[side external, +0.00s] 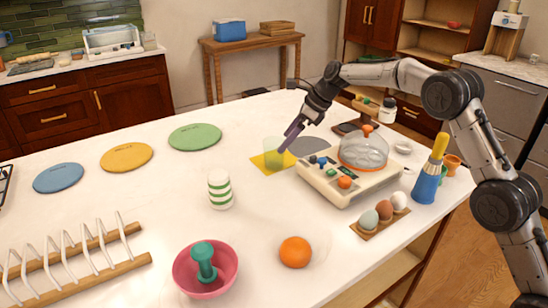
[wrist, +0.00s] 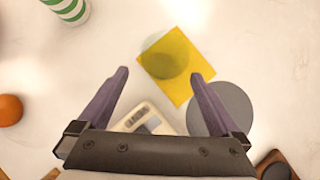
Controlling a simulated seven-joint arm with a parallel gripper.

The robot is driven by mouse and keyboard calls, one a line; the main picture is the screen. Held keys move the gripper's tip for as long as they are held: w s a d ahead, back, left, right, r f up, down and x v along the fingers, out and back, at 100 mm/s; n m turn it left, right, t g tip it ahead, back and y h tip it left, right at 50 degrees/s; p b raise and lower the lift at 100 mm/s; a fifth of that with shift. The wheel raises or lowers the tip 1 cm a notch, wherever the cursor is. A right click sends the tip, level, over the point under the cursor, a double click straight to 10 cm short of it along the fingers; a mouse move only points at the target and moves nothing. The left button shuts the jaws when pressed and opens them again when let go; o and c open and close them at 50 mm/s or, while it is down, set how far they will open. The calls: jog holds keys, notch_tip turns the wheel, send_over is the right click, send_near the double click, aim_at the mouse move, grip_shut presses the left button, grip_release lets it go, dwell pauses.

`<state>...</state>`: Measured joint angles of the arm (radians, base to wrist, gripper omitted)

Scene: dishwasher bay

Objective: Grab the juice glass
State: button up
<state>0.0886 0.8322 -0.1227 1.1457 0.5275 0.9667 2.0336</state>
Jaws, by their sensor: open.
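The juice glass (side external: 273,146) looks like the clear, greenish tumbler standing upright on a yellow square mat (side external: 260,162). In the wrist view the glass (wrist: 165,54) is a faint round shape over the yellow mat (wrist: 186,88), just beyond the fingertips and between their lines. My gripper (side external: 289,142) is beside the glass on its right in the side view, and its fingers overlap the glass's edge there. In the wrist view my gripper (wrist: 158,75) is open with nothing between its two purple fingers. I cannot tell whether a finger touches the glass.
A grey round mat (side external: 306,146) and a cream appliance with a clear dome (side external: 362,148) lie close on the right. A green-striped white cup (side external: 220,190) stands to the left. An orange (side external: 295,252) and a pink bowl (side external: 190,284) are nearer the camera. Counter around the cup is clear.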

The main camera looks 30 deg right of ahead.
aim_at(274, 151)
jog(key=shift+w+x, duration=0.1)
jog(key=shift+x, duration=1.7)
jog(key=shift+w+x, duration=0.15)
jog(key=shift+x, duration=1.65)
jog(key=shift+r, duration=0.15)
jog(key=c, duration=1.4)
jog(key=shift+r, duration=0.1)
